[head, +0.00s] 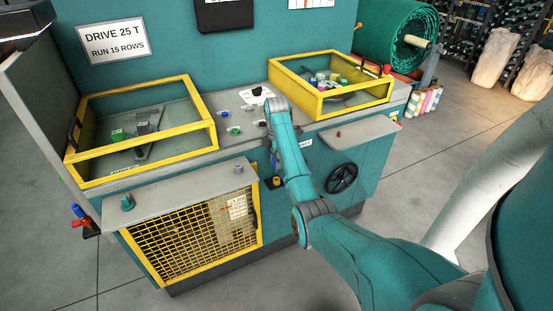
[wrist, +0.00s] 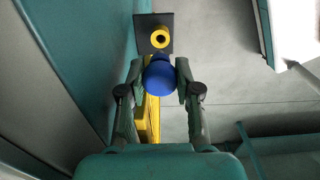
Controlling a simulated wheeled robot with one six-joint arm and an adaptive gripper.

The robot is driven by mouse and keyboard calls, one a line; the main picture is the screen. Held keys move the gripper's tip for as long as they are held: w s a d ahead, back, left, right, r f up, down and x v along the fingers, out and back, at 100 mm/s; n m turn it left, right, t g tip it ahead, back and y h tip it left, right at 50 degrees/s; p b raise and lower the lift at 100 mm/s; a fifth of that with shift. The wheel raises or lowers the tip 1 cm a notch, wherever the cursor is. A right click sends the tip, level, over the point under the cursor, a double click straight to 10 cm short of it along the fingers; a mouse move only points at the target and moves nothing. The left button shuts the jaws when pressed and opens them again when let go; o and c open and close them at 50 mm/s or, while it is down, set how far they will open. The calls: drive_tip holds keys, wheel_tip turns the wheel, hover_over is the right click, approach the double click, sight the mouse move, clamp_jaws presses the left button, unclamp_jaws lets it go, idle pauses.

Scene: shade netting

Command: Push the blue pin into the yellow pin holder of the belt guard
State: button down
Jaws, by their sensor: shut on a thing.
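My gripper (wrist: 160,84) is shut on the blue pin. The round blue head of the pin (wrist: 159,78) shows between the fingertips in the wrist view; the rest of it is hidden. The yellow pin holder (wrist: 160,39) is a ring with a dark hole on a dark plate, just beyond the pin in the picture. The pin appears outside the hole; how far apart they are in depth I cannot tell. In the head view the holder (head: 277,182) sits at the right edge of the yellow mesh belt guard (head: 187,243). My arm partly covers the gripper there.
The teal machine stands close on the left in the wrist view. In the head view a grey shelf (head: 180,190) juts out above the guard, and a black handwheel (head: 342,177) is to the right. Open floor (head: 45,260) lies in front.

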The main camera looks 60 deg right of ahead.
drive_tip(key=shift+f, duration=1.5)
drive_tip(key=shift+f, duration=1.7)
idle(0.5)
drive_tip(key=c, duration=0.7)
unclamp_jaws()
drive_tip(key=shift+r, duration=0.1)
drive_tip(key=shift+r, duration=3.75)
drive_tip(key=shift+s, duration=0.1)
